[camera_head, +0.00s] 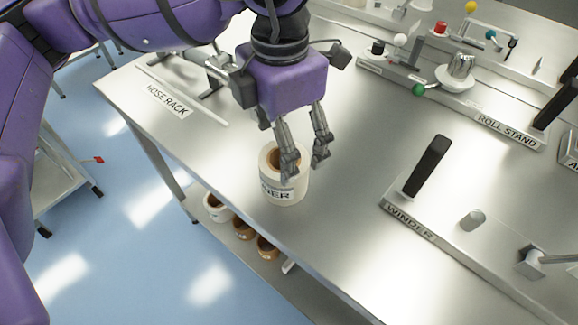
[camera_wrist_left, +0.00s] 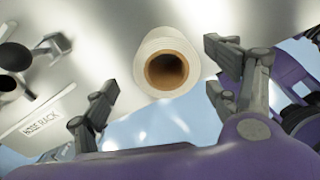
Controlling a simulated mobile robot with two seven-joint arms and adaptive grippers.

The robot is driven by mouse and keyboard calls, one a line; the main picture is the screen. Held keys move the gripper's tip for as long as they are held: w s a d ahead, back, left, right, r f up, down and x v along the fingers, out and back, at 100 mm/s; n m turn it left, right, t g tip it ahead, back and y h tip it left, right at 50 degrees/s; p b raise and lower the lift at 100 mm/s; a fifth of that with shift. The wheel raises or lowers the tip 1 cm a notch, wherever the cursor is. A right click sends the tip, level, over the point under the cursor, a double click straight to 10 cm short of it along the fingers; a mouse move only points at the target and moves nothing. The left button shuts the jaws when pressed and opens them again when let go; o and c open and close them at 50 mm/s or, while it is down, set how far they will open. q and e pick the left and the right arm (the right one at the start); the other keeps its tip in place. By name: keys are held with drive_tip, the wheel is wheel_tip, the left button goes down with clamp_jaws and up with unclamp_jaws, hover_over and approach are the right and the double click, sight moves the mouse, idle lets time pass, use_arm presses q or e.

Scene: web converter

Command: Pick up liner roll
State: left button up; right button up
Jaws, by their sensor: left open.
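The liner roll (camera_head: 270,192) is a white roll with a brown core and a dark label ending in "NER". It stands upright near the front edge of the metal table. My left gripper (camera_head: 305,172) is open just above the roll, its fingers pointing down and partly covering the roll's top and right side. In the left wrist view, the roll (camera_wrist_left: 146,70) shows its open brown core between the spread fingers of my left gripper (camera_wrist_left: 160,92), with nothing held. I cannot tell whether a finger touches the roll. My right gripper is not in view.
The hose rack (camera_head: 170,104) lies to the left on the table (camera_head: 340,225). The roll stand (camera_head: 505,132) is at the back right, and the winder (camera_head: 408,220) is to the right. Several rolls (camera_head: 243,230) sit on a lower shelf. The table between roll and winder is clear.

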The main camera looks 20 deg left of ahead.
use_arm(q)
drive_tip(key=f, duration=0.6)
drive_tip(key=shift+s+d+f, duration=0.1)
drive_tip(key=shift+s+d, duration=0.05)
drive_tip(key=shift+s, duration=0.15)
drive_tip(key=c, duration=1.4)
